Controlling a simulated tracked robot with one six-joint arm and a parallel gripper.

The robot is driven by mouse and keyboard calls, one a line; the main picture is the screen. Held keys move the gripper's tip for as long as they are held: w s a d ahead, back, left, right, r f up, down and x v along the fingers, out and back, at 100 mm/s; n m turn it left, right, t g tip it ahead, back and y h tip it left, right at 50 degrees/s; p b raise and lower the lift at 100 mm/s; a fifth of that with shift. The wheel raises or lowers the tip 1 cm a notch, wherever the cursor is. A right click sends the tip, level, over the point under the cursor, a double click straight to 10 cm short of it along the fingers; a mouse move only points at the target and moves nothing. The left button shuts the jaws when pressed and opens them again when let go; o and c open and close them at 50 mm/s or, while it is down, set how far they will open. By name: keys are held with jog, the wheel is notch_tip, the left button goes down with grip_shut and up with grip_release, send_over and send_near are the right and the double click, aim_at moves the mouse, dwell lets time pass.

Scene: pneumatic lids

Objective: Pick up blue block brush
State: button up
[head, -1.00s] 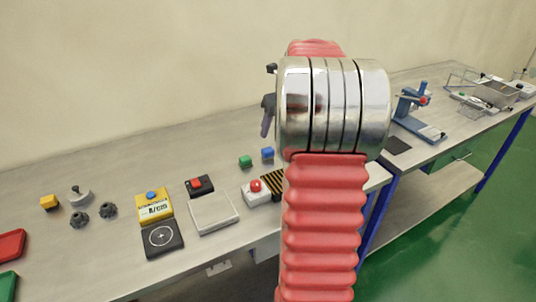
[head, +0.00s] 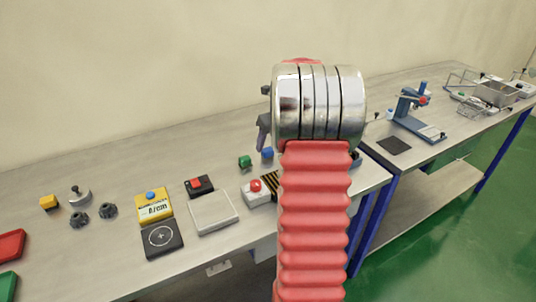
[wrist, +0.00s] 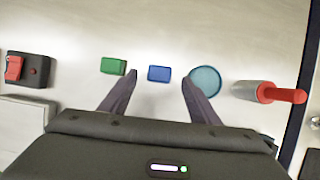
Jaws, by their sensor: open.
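The blue block brush (head: 267,153) is a small blue block on the grey workbench, right of a green block (head: 245,162). In the wrist view the blue block (wrist: 159,74) lies ahead of and between my two fingers. The green block also shows there (wrist: 113,66), beyond the left finger. My gripper (wrist: 159,82) is open and empty, its fingers apart on either side of the blue block's line. In the head view my arm hides most of the gripper; one dark finger (head: 263,131) shows above the bench beside the blocks.
In the wrist view a round teal disc (wrist: 205,81) lies close to the right finger, with a red-handled metal tool (wrist: 270,92) further right.

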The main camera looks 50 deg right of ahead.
aim_at(268, 149)
jog(key=shift+x, duration=2.6)
jog(key=shift+c, duration=0.7)
jog(key=c, duration=1)
jog(key=shift+r, duration=0.1)
notch_tip(268, 149, up, 10)
jog(key=shift+f, duration=0.1)
